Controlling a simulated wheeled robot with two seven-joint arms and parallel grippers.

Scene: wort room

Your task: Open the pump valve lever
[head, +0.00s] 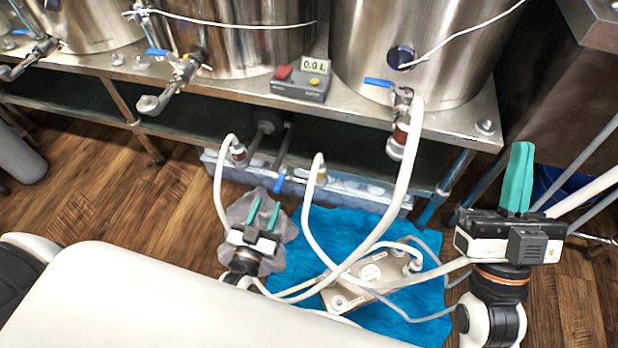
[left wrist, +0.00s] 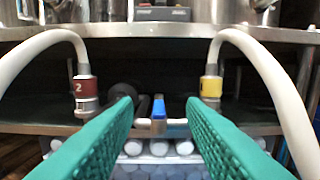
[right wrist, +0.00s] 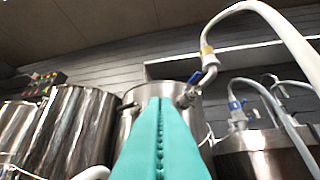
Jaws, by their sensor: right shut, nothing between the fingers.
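A blue lever (head: 280,183) sticks out low under the front of the steel table, between two hose fittings; it looks like the pump valve lever. In the left wrist view the blue lever (left wrist: 158,112) stands upright in the gap between my fingertips, farther ahead and apart from them. My left gripper (head: 264,214) is open, with nothing between its teal fingers, and is in front of and below the lever. A dark pump-like body (head: 269,122) sits behind the lever, partly hidden by the table. My right gripper (head: 518,178) is shut and empty, pointing up at the right.
White hoses (head: 388,205) loop around my left gripper. A red-marked fitting (left wrist: 86,90) and a yellow-marked fitting (left wrist: 211,90) flank the lever. Kettles with blue-handled taps (head: 379,82) stand on the table. A clear bin (head: 340,192) and blue cloth (head: 420,320) lie below.

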